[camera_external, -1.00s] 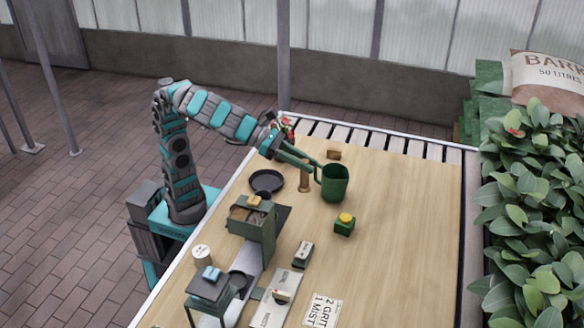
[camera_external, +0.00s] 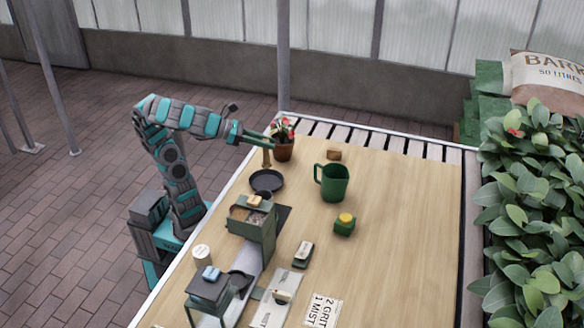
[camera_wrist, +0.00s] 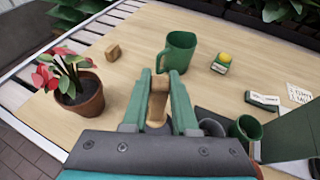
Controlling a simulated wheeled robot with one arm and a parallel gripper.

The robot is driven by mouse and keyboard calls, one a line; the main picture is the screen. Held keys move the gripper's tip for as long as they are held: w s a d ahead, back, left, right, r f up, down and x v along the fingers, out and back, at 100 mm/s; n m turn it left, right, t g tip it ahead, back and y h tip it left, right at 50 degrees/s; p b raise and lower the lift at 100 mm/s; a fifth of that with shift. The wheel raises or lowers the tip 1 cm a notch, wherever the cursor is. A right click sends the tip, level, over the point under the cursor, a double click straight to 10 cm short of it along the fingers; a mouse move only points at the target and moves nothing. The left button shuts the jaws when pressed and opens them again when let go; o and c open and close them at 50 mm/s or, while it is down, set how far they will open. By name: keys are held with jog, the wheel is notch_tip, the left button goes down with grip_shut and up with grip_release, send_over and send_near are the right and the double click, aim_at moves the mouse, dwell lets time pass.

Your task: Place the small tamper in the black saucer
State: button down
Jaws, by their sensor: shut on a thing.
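My gripper (camera_external: 268,144) is shut on the small tamper, a light wooden piece (camera_external: 267,159), and holds it upright. In the wrist view the tamper (camera_wrist: 157,106) sits between the two green fingers (camera_wrist: 160,84). The black saucer (camera_external: 267,189) lies on the table near its left edge, round and shallow. In the external view the tamper's lower end shows just above the saucer's far rim; I cannot tell the exact gap.
A potted red flower (camera_external: 284,149) stands close beside my gripper. A green watering mug (camera_external: 335,182), a small wood block (camera_external: 334,154) and a green box with yellow top (camera_external: 344,224) stand to the right. A green stand (camera_external: 253,222) is in front of the saucer. The table's right side is clear.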

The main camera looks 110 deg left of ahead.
aim_at(264, 161)
jog(key=shift+s+a+f, duration=0.3)
jog(key=shift+s+a, duration=0.05)
jog(key=shift+s+a+f, duration=0.1)
jog(key=shift+f, duration=0.2)
jog(key=shift+f+b, duration=0.95)
jog(key=shift+f, duration=2.6)
jog(key=c, duration=0.7)
grip_release()
jog(key=shift+f, duration=0.2)
jog(key=shift+r, duration=0.1)
jog(key=shift+s+r, duration=0.15)
jog(key=shift+r, duration=0.05)
jog(key=s+r, duration=0.1)
jog(key=r, duration=0.2)
jog(key=s+d+r+p, duration=0.1)
jog(key=r, duration=0.1)
jog(key=s+r+p, duration=0.1)
jog(key=s+r, duration=0.1)
jog(key=r, duration=0.1)
jog(key=shift+d+r, duration=0.35)
jog(key=shift+d, duration=0.05)
